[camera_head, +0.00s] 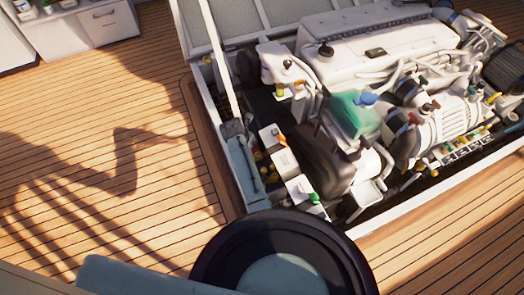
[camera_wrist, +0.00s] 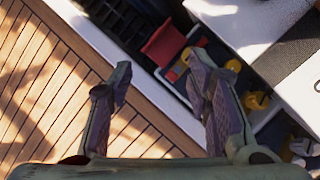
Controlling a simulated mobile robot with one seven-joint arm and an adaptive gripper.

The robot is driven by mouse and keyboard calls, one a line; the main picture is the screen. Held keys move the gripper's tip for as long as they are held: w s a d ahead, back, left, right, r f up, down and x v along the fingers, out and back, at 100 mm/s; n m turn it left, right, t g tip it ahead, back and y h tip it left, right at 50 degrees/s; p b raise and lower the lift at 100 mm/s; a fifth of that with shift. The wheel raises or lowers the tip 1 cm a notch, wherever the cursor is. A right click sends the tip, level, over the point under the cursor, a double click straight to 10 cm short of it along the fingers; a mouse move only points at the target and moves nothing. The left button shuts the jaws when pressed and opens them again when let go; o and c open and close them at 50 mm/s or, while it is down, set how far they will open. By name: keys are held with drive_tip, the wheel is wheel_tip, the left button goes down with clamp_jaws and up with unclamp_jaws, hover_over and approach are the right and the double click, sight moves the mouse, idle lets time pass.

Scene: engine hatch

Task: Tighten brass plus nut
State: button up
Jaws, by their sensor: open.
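In the wrist view my gripper (camera_wrist: 158,78) is open and empty, its two fingers apart above the hatch edge and deck. Right of the fingers, several yellow, brass-like pieces (camera_wrist: 257,100) lie in a dark tray. I cannot tell whether one of them is the brass plus nut. In the head view small yellow parts (camera_head: 262,168) show low beside the white blocks at the left side of the hatch, too small to identify.
A red spool-like part (camera_wrist: 163,45) lies near the fingertips. The white engine (camera_head: 375,45) fills the open hatch, with a green tank (camera_head: 351,115) and hoses. A pale strut (camera_head: 222,65) rises at the hatch's left corner. The wooden deck (camera_head: 90,130) at left is clear.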

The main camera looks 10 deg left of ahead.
sight(258, 154)
drive_tip(key=shift+n+g+h, duration=0.4)
drive_tip(key=shift+n, duration=0.1)
drive_tip(key=d+f+b, duration=0.1)
drive_tip(key=f+b, duration=0.3)
drive_tip(key=w+d+f+b, duration=0.1)
drive_tip(key=f+b, duration=0.4)
drive_tip(key=w+d+f+b, duration=0.1)
drive_tip(key=d+f+b, duration=0.1)
drive_tip(key=f+b, duration=0.2)
drive_tip(key=shift+d+f+b, duration=0.1)
drive_tip(key=shift+f+b, duration=0.1)
drive_tip(key=shift+b, duration=0.15)
drive_tip(key=shift+c, duration=0.4)
clamp_jaws()
